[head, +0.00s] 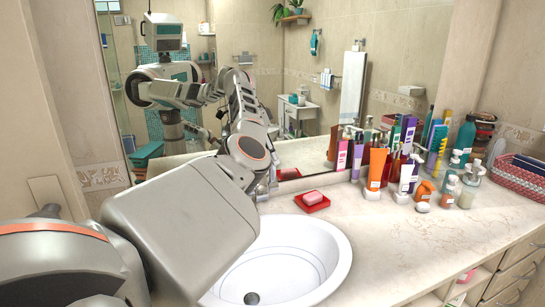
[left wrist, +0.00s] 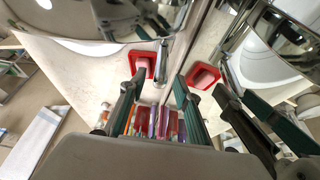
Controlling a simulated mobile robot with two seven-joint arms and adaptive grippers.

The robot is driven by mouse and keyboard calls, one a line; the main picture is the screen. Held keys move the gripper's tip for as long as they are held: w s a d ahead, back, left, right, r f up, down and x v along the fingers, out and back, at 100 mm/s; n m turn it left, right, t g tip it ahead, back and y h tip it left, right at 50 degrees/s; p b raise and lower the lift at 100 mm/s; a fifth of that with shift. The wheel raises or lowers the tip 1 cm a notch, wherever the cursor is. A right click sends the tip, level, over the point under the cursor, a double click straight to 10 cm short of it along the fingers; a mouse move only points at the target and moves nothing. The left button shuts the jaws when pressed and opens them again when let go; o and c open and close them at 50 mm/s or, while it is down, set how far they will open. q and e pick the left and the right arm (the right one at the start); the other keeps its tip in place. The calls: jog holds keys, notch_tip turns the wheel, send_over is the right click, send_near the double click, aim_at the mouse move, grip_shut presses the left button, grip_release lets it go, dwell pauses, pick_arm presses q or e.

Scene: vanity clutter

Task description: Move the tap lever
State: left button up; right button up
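My left arm reaches over the sink (head: 285,262) to the tap area by the mirror. My left gripper (head: 264,188) is small and partly hidden behind its own wrist there. In the left wrist view its two fingers (left wrist: 159,80) are open. The chrome tap body (left wrist: 85,18) fills the upper left, and its slim grey lever (left wrist: 161,62) points down the picture, in line with the gap between the fingertips. Space shows on both sides of the lever, so no grip is seen. In the head view the tap is mostly hidden by my arm. My right gripper is not in view.
A red soap dish (head: 312,201) with pink soap lies right of the tap. Several bottles and tubes (head: 410,165) crowd the counter's right, before a pink basket (head: 517,176). The mirror (head: 300,120) stands close behind my gripper. The front counter right of the sink is clear.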

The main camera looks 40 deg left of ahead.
pick_arm(q)
jog(key=shift+w+d+f, duration=0.15)
jog(key=shift+w+f, duration=0.1)
jog(key=shift+f, duration=0.3)
grip_shut()
